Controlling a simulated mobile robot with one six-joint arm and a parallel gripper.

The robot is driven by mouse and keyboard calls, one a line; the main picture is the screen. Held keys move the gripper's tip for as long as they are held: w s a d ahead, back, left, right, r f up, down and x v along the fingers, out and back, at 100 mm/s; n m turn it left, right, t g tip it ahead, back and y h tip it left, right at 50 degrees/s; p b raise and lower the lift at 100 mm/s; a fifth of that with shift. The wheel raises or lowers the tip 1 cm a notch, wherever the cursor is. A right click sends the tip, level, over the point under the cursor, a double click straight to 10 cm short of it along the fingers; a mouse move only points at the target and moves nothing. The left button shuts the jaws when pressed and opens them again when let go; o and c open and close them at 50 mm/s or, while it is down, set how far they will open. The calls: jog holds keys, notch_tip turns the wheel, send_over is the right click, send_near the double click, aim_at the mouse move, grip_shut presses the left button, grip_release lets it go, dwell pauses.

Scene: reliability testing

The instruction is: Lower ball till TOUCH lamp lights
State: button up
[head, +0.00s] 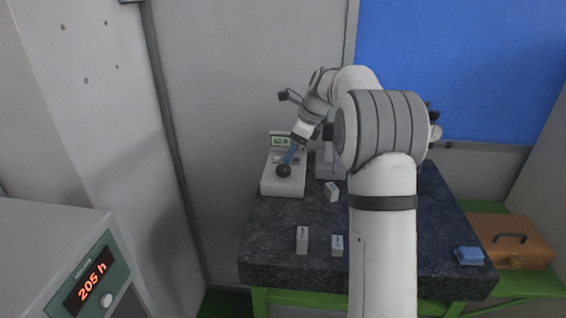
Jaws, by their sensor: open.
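A white tester (272,186) with a small lit display stands at the back left of the dark stone table. A dark round piece (284,171), like a ball or knob, is at the front of the tester. I cannot tell whether it touches the surface below. My gripper (288,160) reaches down to it from the upper right, with bluish fingers at or just above the round piece. The jaws are open. A TOUCH lamp is too small to make out, and so is the exact finger contact.
Small white blocks (302,240) stand on the dark table (270,262). A blue block (469,256) lies at its right front. An orange case (512,241) is on a green bench at right. A cabinet reading 205 h (90,285) stands at lower left.

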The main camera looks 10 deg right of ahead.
aim_at(283, 167)
jog(key=p+x, duration=0.1)
jog(key=x, duration=0.5)
jog(key=shift+f, duration=0.15)
jog(key=shift+c, duration=0.2)
jog(key=shift+a, duration=0.15)
jog(key=c, duration=0.9)
jog(key=shift+c, duration=0.2)
